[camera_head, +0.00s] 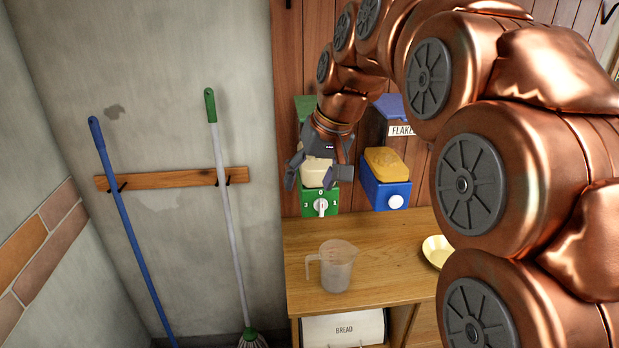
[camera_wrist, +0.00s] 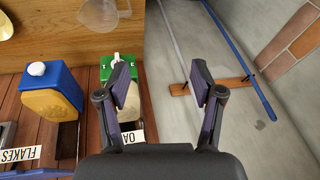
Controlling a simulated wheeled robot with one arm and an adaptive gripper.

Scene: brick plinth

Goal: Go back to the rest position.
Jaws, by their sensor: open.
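My gripper (camera_head: 312,178) is open and empty in front of the green dispenser (camera_head: 334,198), hiding part of it in the head view. In the wrist view the two fingers of my gripper (camera_wrist: 161,84) stand wide apart with the grey wall between them. The green dispenser (camera_wrist: 106,70) shows there beside and behind the left finger. Its partly hidden label (camera_wrist: 130,138) begins with "OA". In the head view its white knob (camera_head: 321,206) sits at its front, with the marks 3, 0 and 1 around it.
A blue dispenser (camera_head: 386,192) labelled FLAKES hangs to the right. A clear measuring jug (camera_head: 338,268) and a yellow bowl (camera_head: 436,250) stand on the wooden counter (camera_head: 385,285). A blue-handled pole (camera_head: 125,215) and a mop (camera_head: 228,200) hang on the left wall.

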